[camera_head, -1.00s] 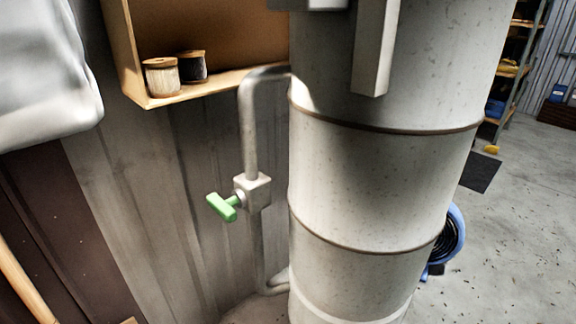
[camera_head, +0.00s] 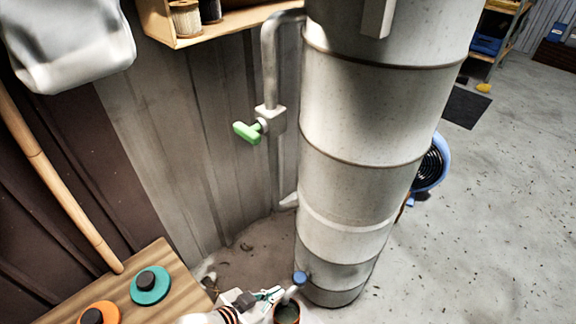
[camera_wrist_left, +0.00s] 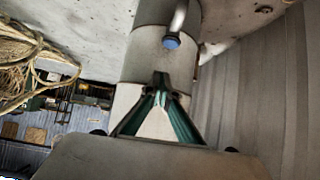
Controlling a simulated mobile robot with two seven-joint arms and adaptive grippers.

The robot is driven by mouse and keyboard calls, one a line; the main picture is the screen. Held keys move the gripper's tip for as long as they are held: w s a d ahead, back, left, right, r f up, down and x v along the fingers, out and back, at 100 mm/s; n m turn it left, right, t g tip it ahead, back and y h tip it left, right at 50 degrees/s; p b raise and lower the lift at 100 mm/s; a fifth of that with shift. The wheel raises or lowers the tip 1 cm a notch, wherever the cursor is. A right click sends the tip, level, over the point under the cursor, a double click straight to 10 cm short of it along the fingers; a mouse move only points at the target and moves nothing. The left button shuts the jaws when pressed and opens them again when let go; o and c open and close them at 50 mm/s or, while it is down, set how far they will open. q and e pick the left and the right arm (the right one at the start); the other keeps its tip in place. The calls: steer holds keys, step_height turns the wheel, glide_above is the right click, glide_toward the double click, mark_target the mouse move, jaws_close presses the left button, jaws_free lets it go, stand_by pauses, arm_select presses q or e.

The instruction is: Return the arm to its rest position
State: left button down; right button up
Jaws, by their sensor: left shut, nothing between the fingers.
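My left gripper (camera_head: 268,295) is at the bottom of the head view, close to the lower part of the grey cylinder (camera_head: 350,200). In the left wrist view, its teal fingers (camera_wrist_left: 161,82) meet at their tips, shut and empty. The blue-ended spout (camera_head: 300,278) on the cylinder is just right of the gripper, and its blue end (camera_wrist_left: 172,42) shows beyond the fingertips in the wrist view. I cannot tell the exact gap between them. Most of my left arm is outside the head view. My right gripper is not in view.
A pipe with a green valve handle (camera_head: 247,132) joins the cylinder. A small pot (camera_head: 287,313) is below the spout. A wooden surface (camera_head: 184,291) with teal and orange discs is at lower left. The floor (camera_head: 480,220) at right is mostly clear.

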arm_select(q)
steer(key=s+a+r+n+t+y+p, duration=0.15)
steer(key=s+r+p, duration=0.3)
steer(key=r, duration=0.45)
steer(key=s+a+r+n+t+h+p, duration=0.1)
steer(key=s+a+r+t+p, duration=0.15)
steer(key=r+p, duration=0.45)
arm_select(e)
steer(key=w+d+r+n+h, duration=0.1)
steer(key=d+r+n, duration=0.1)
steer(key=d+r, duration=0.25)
arm_select(q)
steer(key=s+a+r+n+y+p, duration=0.1)
steer(key=s+a+y+p, duration=0.1)
steer(key=s+a, duration=0.4)
steer(key=s+a+r+y+p, duration=0.2)
steer(key=s+a+p, duration=0.3)
steer(key=s, duration=0.5)
steer(key=shift+a+r+n+g, duration=0.25)
steer(key=shift+a+n+g, duration=0.15)
steer(key=shift+a, duration=0.45)
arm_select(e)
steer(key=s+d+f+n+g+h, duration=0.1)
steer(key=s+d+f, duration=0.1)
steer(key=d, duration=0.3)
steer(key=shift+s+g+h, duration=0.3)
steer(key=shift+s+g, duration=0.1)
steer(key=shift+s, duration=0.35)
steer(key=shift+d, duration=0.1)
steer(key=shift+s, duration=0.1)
